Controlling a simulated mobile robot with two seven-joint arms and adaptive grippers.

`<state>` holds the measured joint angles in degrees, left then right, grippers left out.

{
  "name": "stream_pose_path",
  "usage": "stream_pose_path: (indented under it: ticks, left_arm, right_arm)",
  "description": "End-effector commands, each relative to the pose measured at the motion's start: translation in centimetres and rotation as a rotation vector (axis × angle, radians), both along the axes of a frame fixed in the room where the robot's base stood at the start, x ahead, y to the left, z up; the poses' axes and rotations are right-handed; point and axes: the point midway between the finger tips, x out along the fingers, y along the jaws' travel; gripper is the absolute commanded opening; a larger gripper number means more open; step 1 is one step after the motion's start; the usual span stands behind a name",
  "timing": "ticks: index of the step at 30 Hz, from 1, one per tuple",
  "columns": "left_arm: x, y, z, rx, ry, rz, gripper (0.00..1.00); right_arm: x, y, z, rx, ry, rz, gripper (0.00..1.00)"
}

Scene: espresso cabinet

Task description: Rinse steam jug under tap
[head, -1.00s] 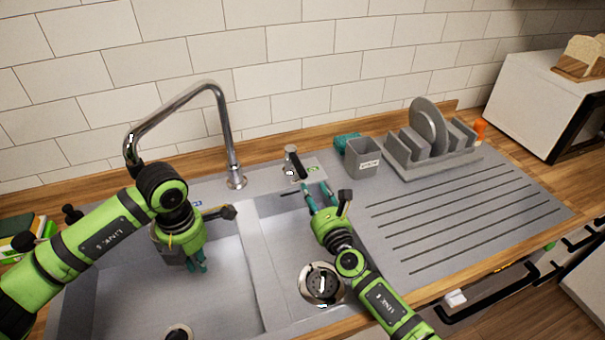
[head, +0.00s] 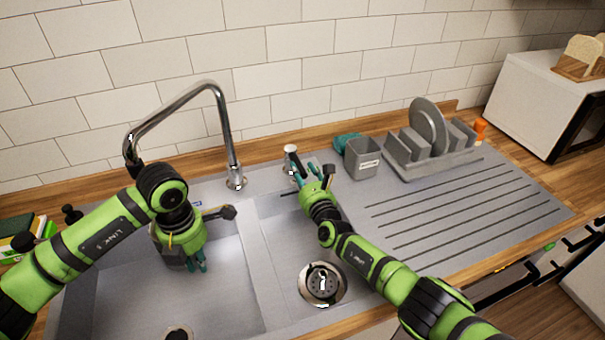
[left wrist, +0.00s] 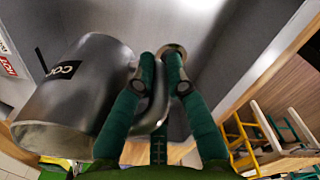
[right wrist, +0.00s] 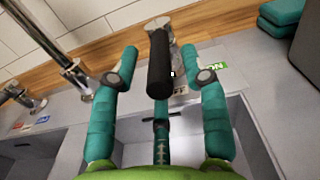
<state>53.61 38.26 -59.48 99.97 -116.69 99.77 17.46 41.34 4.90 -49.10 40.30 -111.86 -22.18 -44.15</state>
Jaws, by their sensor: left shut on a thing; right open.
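The metal steam jug (left wrist: 85,85), with a black label, fills the left of the left wrist view, its open rim at the lower left. My left gripper (left wrist: 160,62) is shut on its handle. In the head view my left gripper (head: 198,262) is over the left basin and hides most of the jug. The chrome tap (head: 222,110) arches above the left basin; its spout end is partly behind my left arm. The tap's black lever (right wrist: 160,65) stands between the open fingers of my right gripper (right wrist: 158,62). In the head view that gripper (head: 310,174) partly covers it.
A grey holder (head: 362,160) and a teal sponge (head: 345,141) stand right of the lever. A dish rack (head: 430,155) with a plate stands farther right. The ridged drainboard (head: 470,215) is clear. A divider (head: 258,262) separates the two basins.

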Motion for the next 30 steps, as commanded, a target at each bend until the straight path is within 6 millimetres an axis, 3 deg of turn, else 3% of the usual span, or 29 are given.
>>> stream_pose_path:
  ticks: [5, 6, 9, 19, 30]
  left_arm:
    - [0.0, 0.0, 0.1, 0.000, -0.001, 0.000, 0.00]
    - [0.0, 0.0, 0.1, 0.000, -0.001, 0.000, 0.00]
    - [0.0, 0.0, 0.1, 0.000, -0.001, 0.000, 0.00]
    - [0.0, 0.0, 0.1, 0.000, -0.001, 0.000, 0.00]
    - [0.0, 0.0, 0.1, 0.000, -0.001, 0.000, 0.00]
  right_arm:
    - [0.0, 0.0, 0.0, 0.000, 0.000, 0.000, 0.46]
    - [0.0, 0.0, 0.0, 0.000, 0.000, 0.000, 0.41]
    - [0.0, 0.0, 0.0, 0.000, 0.000, 0.000, 0.01]
    - [0.1, -0.1, 0.1, -0.003, -0.003, 0.016, 0.00]
    - [0.5, -1.1, -0.1, -0.007, -0.004, 0.146, 0.00]
